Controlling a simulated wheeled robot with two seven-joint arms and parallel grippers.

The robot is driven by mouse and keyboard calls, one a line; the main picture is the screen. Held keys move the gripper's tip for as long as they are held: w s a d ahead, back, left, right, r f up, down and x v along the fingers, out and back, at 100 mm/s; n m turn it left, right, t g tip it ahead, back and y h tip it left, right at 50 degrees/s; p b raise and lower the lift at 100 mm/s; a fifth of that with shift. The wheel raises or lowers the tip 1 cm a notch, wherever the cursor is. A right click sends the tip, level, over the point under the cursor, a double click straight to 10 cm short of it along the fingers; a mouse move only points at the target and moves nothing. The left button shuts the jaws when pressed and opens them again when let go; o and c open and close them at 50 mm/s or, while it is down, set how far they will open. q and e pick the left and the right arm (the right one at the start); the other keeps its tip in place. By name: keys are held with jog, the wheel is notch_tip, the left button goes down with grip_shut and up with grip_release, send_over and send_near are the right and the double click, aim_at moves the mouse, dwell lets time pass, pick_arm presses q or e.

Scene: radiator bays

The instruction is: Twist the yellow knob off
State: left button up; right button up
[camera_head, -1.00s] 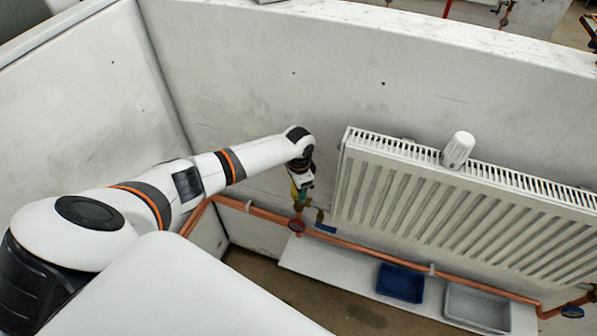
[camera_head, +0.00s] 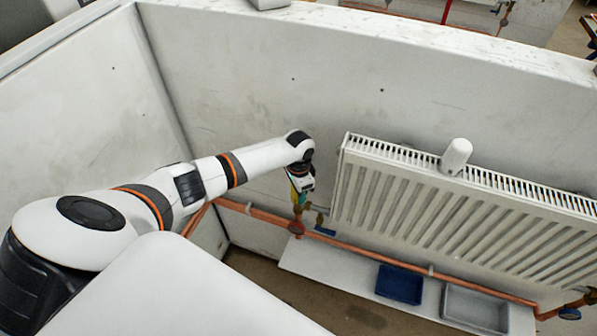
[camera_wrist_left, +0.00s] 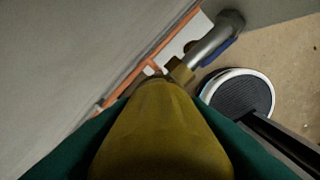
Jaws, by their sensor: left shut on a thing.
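The yellow knob (camera_wrist_left: 160,135) fills the lower middle of the left wrist view, with a dark green gripper finger on each side of it. My left gripper (camera_head: 300,186) is shut on the knob, pointing down beside the radiator's left end. In the head view only a small yellow strip shows at the gripper; most of the knob is hidden. Below it are brass fittings (camera_head: 299,210) on the copper pipe. I cannot tell whether the knob is still seated on its fitting. My right gripper is in neither view.
A white radiator (camera_head: 450,212) hangs on the wall, with a white cylinder (camera_head: 457,155) at its top edge. A copper pipe (camera_head: 380,253) runs below. A blue tray (camera_head: 400,284) and a grey tray (camera_head: 475,308) lie on a white board. A blue lever (camera_head: 325,231) is near the fittings.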

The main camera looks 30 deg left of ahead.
pick_arm(q)
jog(key=shift+w+r, duration=0.3)
jog(key=shift+r, duration=0.15)
jog(key=o, duration=0.8)
jog(key=shift+a, duration=0.1)
jog(key=o, duration=0.3)
jog(key=shift+r, duration=0.1)
jog(key=shift+o, duration=0.2)
jog(key=shift+s, duration=0.3)
jog(key=o, duration=0.8)
jog(key=shift+w, duration=0.1)
jog(key=shift+c, duration=0.2)
